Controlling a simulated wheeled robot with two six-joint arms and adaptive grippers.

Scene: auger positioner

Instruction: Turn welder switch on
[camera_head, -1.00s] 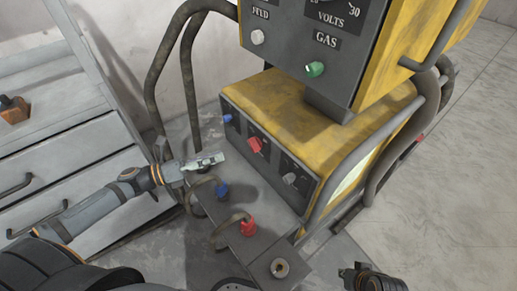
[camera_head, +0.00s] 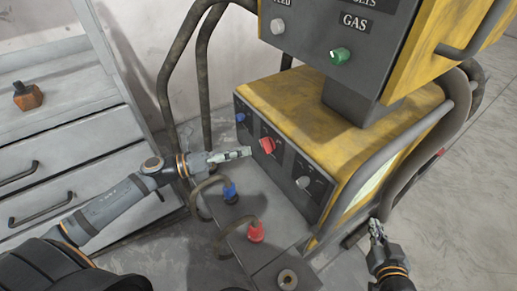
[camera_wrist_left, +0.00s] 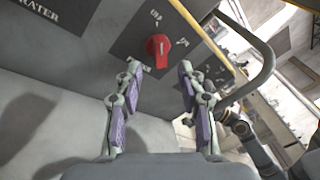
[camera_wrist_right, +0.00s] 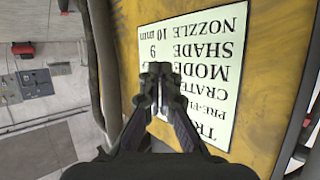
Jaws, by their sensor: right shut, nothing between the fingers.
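The yellow welder (camera_head: 300,110) stands in the middle of the head view, with a dark front panel. Its red switch (camera_head: 267,146) is on that panel, between a blue knob (camera_head: 240,117) and a grey knob (camera_head: 303,182). My left gripper (camera_head: 247,153) is just in front of the panel, close to the red switch. In the left wrist view the red switch (camera_wrist_left: 158,50) lies ahead between the two open fingers, apart from them. My right gripper (camera_head: 376,229) is shut and empty beside the welder's right side; the right wrist view shows its closed fingertips (camera_wrist_right: 157,72) before a printed label (camera_wrist_right: 190,65).
Blue (camera_head: 230,192) and red (camera_head: 255,231) cable plugs sit below the panel. Thick hoses (camera_head: 170,70) rise behind, and a metal rail (camera_head: 400,145) runs along the right side. A grey drawer cabinet (camera_head: 70,130) stands left. Floor is clear at right.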

